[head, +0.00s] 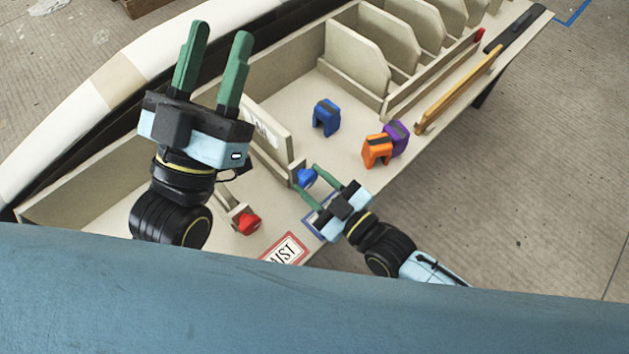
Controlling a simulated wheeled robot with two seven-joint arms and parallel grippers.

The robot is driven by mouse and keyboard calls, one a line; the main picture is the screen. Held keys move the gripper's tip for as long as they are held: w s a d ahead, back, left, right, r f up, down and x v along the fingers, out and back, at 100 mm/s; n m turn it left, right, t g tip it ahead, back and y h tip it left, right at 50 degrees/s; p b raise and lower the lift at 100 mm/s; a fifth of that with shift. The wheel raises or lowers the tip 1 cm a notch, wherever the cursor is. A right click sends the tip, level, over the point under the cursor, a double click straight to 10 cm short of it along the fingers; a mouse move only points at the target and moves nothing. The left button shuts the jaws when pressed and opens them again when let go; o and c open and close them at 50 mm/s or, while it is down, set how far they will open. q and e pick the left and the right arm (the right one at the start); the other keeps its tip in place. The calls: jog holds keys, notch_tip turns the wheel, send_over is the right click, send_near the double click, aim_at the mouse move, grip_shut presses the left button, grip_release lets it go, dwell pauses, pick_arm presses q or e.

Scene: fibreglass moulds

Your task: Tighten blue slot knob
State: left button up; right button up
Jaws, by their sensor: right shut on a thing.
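The blue slot knob (306,178) sits at the near end of a beige slot rail, beside a low divider on the bench. My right gripper (313,180) has its green fingers on either side of this knob and is shut on it. The fingers and jaw body hide part of the knob. My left gripper (213,62) is raised over the left part of the bench, its two green fingers apart with nothing between them.
A red knob (248,223) sits on another slot to the left. A blue block (326,117), an orange block (377,151) and a purple block (397,136) stand on the bench. Upright dividers (357,50) stand behind. A yellow bar (460,88) lies along the right edge.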

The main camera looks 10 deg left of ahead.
jog(key=shift+m, duration=0.3)
jog(key=shift+p, duration=0.35)
jog(key=m+p, duration=0.1)
jog(key=m, duration=0.2)
pick_arm(q)
jog(key=shift+w+f+g+y+p, duration=0.2)
jog(key=shift+w+f+g, duration=0.25)
jog(key=shift+f+g, duration=0.35)
jog(key=shift+w+f+g+y+p, duration=0.1)
jog(key=shift+w+f+g+y, duration=0.25)
jog(key=shift+f+g, duration=0.5)
jog(key=shift+w+f+g+y+p, duration=0.15)
jog(key=shift+w+f+g, duration=0.35)
jog(key=shift+f+g, duration=0.3)
pick_arm(e)
jog(key=shift+s+m, duration=0.1)
jog(key=shift+m, duration=1.7)
jog(key=shift+f, duration=0.1)
jog(key=o, duration=1)
